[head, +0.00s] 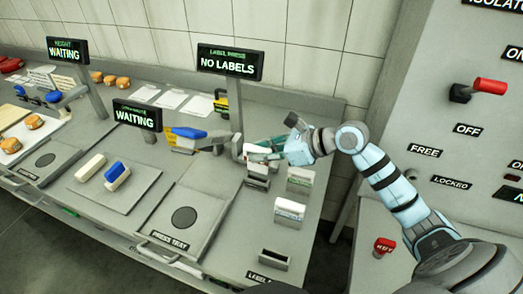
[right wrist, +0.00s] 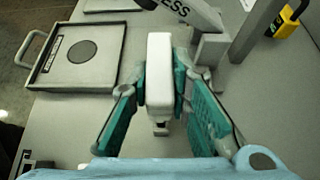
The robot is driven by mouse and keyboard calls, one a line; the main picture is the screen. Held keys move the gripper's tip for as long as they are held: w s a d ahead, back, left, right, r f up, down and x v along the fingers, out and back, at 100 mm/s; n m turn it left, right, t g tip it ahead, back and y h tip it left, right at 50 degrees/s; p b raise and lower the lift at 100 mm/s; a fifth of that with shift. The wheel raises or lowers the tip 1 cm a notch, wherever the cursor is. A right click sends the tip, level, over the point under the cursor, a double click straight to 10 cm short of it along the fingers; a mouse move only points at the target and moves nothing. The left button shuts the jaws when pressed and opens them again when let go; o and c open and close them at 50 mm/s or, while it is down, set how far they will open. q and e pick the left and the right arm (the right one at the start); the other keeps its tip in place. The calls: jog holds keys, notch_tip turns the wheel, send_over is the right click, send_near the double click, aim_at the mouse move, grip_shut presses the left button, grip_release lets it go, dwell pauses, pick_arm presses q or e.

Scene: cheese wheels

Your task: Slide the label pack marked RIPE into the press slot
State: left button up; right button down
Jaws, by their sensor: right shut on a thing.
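My right gripper (head: 260,153) has its teal fingers closed on the sides of a white label pack (head: 258,169). The pack (right wrist: 160,60) also shows upright between the fingers (right wrist: 160,88) in the right wrist view. A grey piece sits below it; I cannot tell whether the pack is clear of it. Two other packs, one upper (head: 301,176) and one lower (head: 289,209), stand to the right in grey holders. Their markings are too small to read. A grey block with a dark opening (head: 274,259) stands near the front edge. My left gripper is not in view.
The label press sign (head: 230,62) reads NO LABELS. The press tray (head: 184,217) is empty, left of the packs. A control panel (head: 460,130) stands at the right. Bare counter lies between tray and packs.

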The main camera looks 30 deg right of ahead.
aim_at(261, 172)
jog(key=shift+f+b, duration=0.4)
jog(key=shift+f, duration=0.45)
jog(key=shift+w+f, duration=0.15)
jog(key=shift+f, duration=0.15)
jog(key=shift+w+f, duration=0.1)
jog(key=shift+w, duration=0.05)
pick_arm(q)
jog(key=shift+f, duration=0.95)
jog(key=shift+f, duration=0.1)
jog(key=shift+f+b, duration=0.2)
jog(key=shift+b, duration=0.2)
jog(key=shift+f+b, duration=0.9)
jog(key=shift+b, duration=0.05)
pick_arm(e)
jog(key=shift+f, duration=0.95)
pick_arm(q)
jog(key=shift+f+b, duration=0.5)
pick_arm(e)
jog(key=shift+s+a+f, duration=0.15)
jog(key=shift+s+f, duration=0.1)
jog(key=shift+f, duration=0.2)
